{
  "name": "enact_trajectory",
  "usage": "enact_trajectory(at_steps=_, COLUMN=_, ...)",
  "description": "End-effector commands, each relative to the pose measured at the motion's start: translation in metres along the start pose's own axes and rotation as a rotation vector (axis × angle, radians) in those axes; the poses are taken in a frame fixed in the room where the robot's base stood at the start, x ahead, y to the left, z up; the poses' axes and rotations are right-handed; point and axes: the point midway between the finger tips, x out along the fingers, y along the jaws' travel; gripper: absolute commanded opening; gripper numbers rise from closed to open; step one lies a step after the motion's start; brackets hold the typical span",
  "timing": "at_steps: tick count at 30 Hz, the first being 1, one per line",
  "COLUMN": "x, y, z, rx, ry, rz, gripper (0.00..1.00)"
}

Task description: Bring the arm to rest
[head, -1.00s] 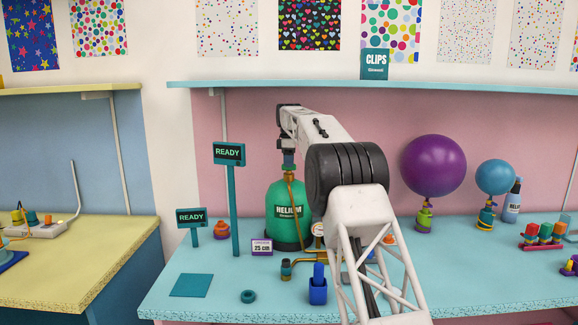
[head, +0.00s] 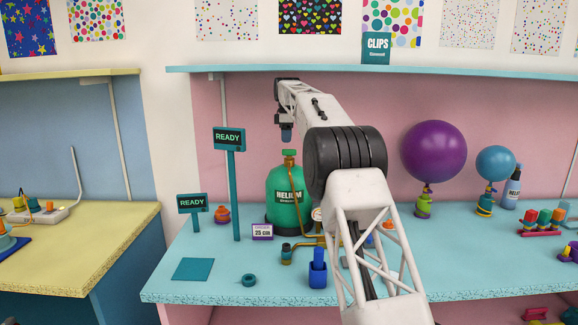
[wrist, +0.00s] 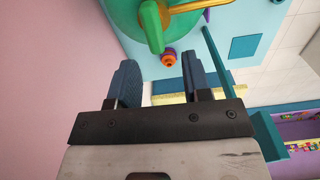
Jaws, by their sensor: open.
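My gripper (head: 286,138) hangs above the green helium tank (head: 285,200) on the turquoise table (head: 215,265), apart from the tank's valve top. In the wrist view my gripper (wrist: 157,85) shows its two blue fingers spread with nothing between them. The tank (wrist: 115,12) shows beyond them, with its green valve (wrist: 152,28) and a brass pipe. My arm reaches up from the front of the table to the gripper.
Two teal READY signs (head: 229,138) (head: 192,203) stand left of the tank. A purple balloon (head: 434,152) and a blue balloon (head: 495,163) stand at the right. A turquoise shelf (head: 400,70) runs above.

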Motion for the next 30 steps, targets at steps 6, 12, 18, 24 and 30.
enact_trajectory(at_steps=6, x=-0.011, y=-0.022, z=-0.022, rx=-0.009, ry=0.022, rz=0.003, gripper=0.45)
enact_trajectory(at_steps=12, x=-0.024, y=-0.047, z=-0.024, rx=0.03, ry=0.033, rz=0.008, gripper=0.45)
enact_trajectory(at_steps=18, x=-0.04, y=-0.073, z=-0.009, rx=0.103, ry=0.036, rz=0.018, gripper=0.45)
enact_trajectory(at_steps=24, x=-0.056, y=-0.108, z=0.012, rx=0.194, ry=0.037, rz=0.03, gripper=0.45)
enact_trajectory(at_steps=30, x=-0.069, y=-0.146, z=0.033, rx=0.29, ry=0.04, rz=0.043, gripper=0.45)
